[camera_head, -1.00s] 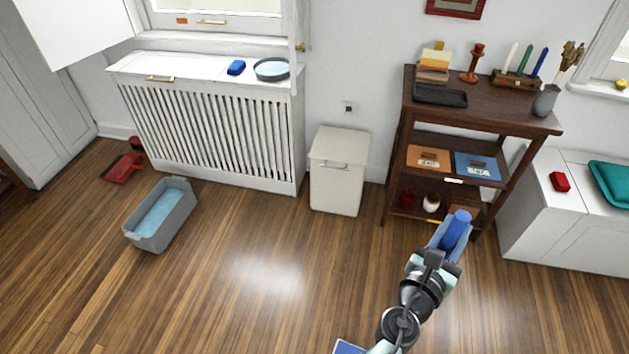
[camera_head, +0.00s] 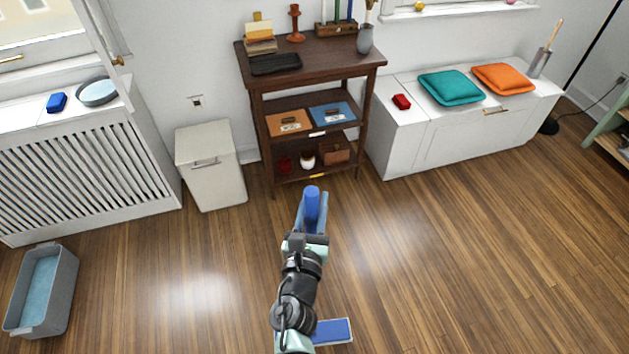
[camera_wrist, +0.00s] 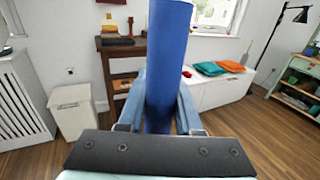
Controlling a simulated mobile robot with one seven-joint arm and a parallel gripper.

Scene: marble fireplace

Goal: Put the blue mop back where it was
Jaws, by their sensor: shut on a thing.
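The blue mop's handle (camera_head: 311,207) stands between the fingers of my gripper (camera_head: 311,222), which is shut on it. In the wrist view the blue handle (camera_wrist: 166,70) rises upright through the middle, between the fingers of my gripper (camera_wrist: 160,105). A flat blue piece with a pale edge, seemingly the mop's head (camera_head: 333,331), shows low on the floor beside my arm; the part between is hidden by my arm.
A dark wooden shelf (camera_head: 318,83) stands ahead, with a white bin (camera_head: 212,168) to its left. A white bench (camera_head: 440,135) with teal and orange cushions is to the right. A grey tub (camera_head: 68,290) sits at lower left. The floor (camera_head: 480,260) at right is clear.

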